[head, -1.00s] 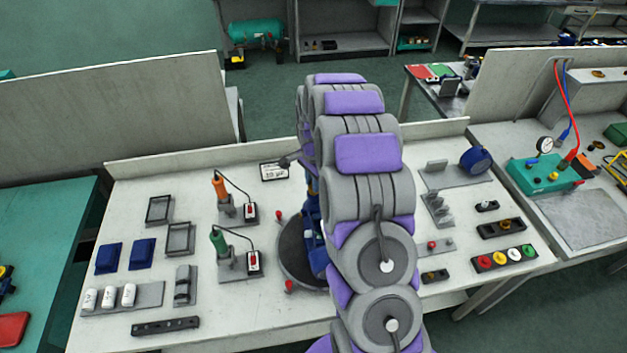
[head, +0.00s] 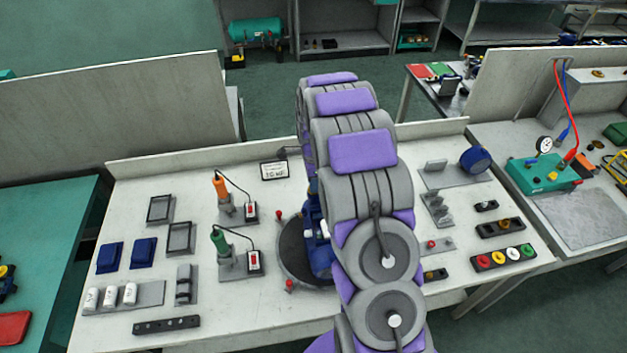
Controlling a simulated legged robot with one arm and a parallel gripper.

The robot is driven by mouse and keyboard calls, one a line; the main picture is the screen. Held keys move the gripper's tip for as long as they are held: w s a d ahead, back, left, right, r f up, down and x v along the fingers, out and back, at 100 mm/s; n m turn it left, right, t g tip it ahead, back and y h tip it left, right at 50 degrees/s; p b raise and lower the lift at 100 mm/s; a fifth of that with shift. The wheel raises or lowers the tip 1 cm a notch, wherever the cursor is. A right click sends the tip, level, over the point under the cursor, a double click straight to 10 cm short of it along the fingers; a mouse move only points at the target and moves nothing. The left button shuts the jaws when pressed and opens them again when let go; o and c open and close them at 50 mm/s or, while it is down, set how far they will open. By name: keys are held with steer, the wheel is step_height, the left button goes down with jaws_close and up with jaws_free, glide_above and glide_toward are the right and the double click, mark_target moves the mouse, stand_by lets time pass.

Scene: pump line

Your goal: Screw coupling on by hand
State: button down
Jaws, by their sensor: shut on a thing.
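A blue pump body (head: 316,240) stands on a round dark turntable (head: 291,246) with red knobs, at the middle of the bench. My arm hides much of the pump body's right side. My arm reaches over the bench, and its far end bends down behind its own links. My gripper is hidden there, so its fingers and anything in them do not show. A thin grey piece (head: 288,151) sticks out left of the arm near a small display; I cannot tell whether it is a finger or a held thing. I cannot make out the coupling.
The small display (head: 274,170) stands behind the turntable. Orange (head: 221,187) and green (head: 219,242) tools stand left. Blue blocks (head: 143,252) and white bottles (head: 110,296) lie farther left. A holder with coloured caps (head: 502,257) lies right.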

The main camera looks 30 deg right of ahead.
steer(key=shift+f+m+p, duration=0.1)
steer(key=shift+m+p, duration=0.3)
steer(key=shift+m, duration=1.3)
steer(key=shift+m, duration=0.7)
steer(key=shift+m+p, duration=0.4)
steer(key=shift+m, duration=0.7)
steer(key=c, duration=1)
jaws_free()
